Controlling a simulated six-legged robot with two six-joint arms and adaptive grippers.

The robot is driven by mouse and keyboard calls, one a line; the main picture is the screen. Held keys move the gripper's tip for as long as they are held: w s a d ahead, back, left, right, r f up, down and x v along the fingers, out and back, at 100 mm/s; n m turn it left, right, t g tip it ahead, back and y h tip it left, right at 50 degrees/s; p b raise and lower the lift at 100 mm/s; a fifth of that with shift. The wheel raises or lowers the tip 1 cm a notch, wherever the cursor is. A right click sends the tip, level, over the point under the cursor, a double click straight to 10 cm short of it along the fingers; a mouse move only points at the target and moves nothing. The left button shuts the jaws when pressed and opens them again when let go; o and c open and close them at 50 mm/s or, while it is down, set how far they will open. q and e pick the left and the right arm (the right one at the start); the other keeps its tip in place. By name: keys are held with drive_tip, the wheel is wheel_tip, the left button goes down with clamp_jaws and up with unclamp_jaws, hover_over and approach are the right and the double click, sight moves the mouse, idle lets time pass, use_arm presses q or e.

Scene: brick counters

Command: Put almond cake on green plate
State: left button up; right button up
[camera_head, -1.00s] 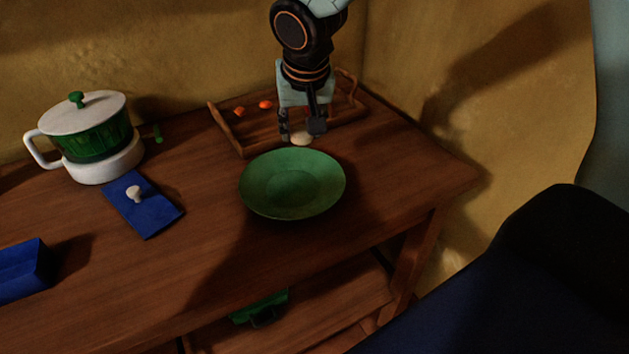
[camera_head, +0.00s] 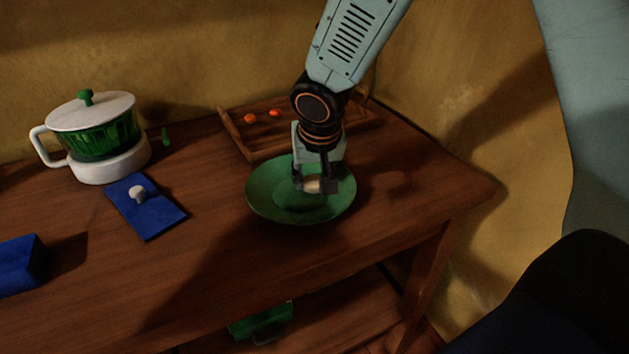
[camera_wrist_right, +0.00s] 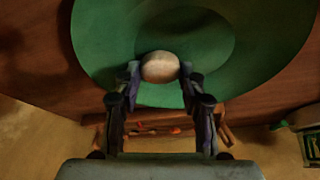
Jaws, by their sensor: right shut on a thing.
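The green plate (camera_head: 262,190) lies on the wooden counter in the head view and fills much of the right wrist view (camera_wrist_right: 105,45). My right gripper (camera_head: 316,187) is over the plate, shut on a small pale, rounded almond cake (camera_head: 312,185). The cake shows between the fingertips in the right wrist view (camera_wrist_right: 160,67). I cannot tell whether the cake touches the plate. My left gripper is not in view.
A wooden tray (camera_head: 238,137) with small orange pieces (camera_head: 262,115) stands behind the plate. A white and green lidded pot (camera_head: 100,140) and a blue board (camera_head: 155,215) with a pale knob are at left.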

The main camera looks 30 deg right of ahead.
drive_tip(key=shift+w+d, duration=0.1)
drive_tip(key=shift+r, duration=0.1)
drive_tip(key=shift+a, duration=0.2)
drive_tip(key=o, duration=0.7)
drive_tip(key=shift+d+f, duration=0.15)
drive_tip(key=shift+f, duration=0.1)
drive_tip(key=shift+o, duration=1.2)
drive_tip(key=shift+r, duration=0.15)
